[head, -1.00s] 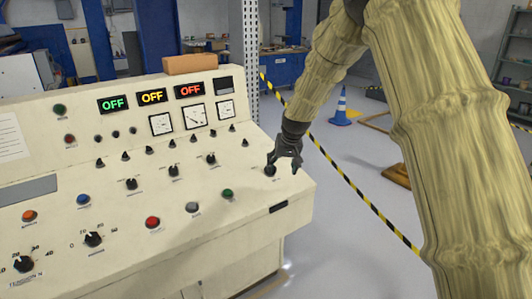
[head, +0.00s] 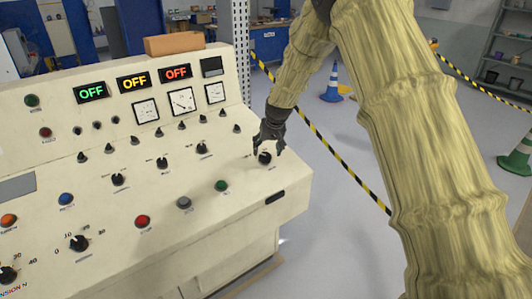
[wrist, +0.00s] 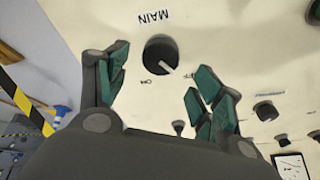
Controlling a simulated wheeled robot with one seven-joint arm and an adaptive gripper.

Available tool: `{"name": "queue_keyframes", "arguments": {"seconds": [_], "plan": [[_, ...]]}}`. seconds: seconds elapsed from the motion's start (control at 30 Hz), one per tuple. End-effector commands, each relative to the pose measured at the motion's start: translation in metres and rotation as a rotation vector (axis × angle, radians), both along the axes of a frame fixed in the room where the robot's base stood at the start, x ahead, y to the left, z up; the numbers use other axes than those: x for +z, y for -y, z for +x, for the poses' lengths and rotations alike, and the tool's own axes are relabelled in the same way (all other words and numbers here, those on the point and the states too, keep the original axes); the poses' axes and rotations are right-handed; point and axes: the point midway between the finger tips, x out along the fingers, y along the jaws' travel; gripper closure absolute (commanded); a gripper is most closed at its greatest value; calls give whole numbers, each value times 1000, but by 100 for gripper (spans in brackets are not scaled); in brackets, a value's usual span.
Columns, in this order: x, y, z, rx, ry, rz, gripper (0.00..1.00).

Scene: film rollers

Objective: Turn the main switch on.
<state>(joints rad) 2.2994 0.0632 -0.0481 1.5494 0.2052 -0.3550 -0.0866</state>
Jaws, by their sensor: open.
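The main switch is a black round knob (wrist: 161,53) with a pale pointer line, under the label "MAIN" in the wrist view. The line slants toward one of two small marks; the other reads like "ON". In the head view the knob (head: 265,158) sits at the right end of the cream control panel (head: 240,185). My gripper (wrist: 157,85) is open, its two green-padded fingers apart on either side of the knob's lower edge. In the head view my gripper (head: 268,150) is right at the knob; I cannot tell whether it touches. Three displays (head: 133,82) read OFF.
Other knobs and coloured buttons, such as a green button (head: 221,186), lie to the left on the panel. A brown block (head: 174,45) rests on its top. Striped tape (head: 330,150) runs along the right. The floor there is mostly open, with a blue cone (head: 331,84) beyond.

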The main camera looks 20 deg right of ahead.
Motion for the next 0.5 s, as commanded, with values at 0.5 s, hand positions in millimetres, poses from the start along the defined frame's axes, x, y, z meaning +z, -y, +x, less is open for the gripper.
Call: {"name": "queue_keyframes", "arguments": {"seconds": [0.5], "plan": [[-37, 0, 15, -1, 0, -1, 33]]}}
